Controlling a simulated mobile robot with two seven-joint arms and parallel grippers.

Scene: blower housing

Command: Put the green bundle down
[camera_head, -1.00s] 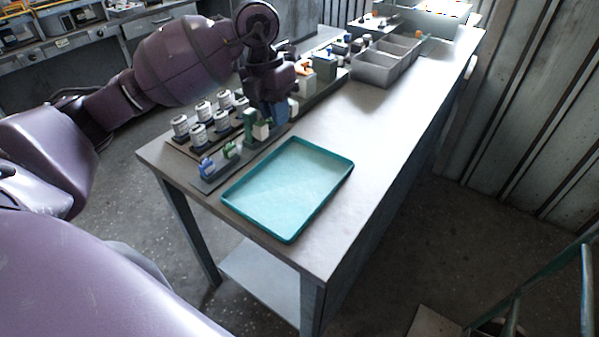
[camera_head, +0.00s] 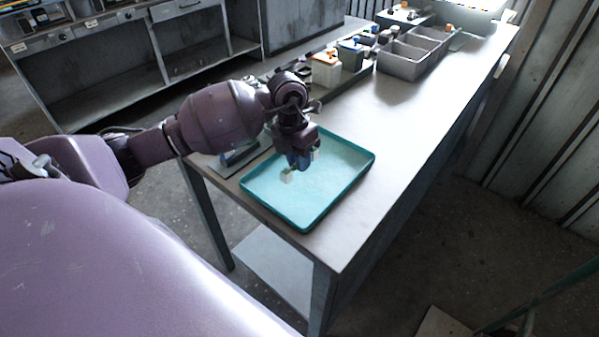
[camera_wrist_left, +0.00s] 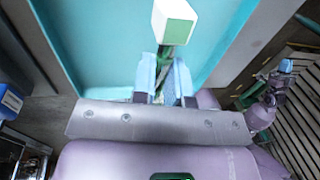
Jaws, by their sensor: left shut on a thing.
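The green bundle has a white block end and a green middle. In the left wrist view its white end (camera_wrist_left: 174,22) juts out past my left gripper (camera_wrist_left: 165,82), whose blue fingers are shut on the green part. In the head view my left gripper (camera_head: 300,165) points down over the teal tray (camera_head: 259,201), and the bundle's pale end (camera_head: 287,177) shows at the fingertips. The tray's floor also fills the top of the left wrist view (camera_wrist_left: 100,40). The gap between bundle and tray floor is hard to judge.
The tray lies near the front end of the grey workbench (camera_head: 425,120). A dark holder (camera_head: 240,155) sits left of it, partly behind my arm. The bench right of the tray is clear.

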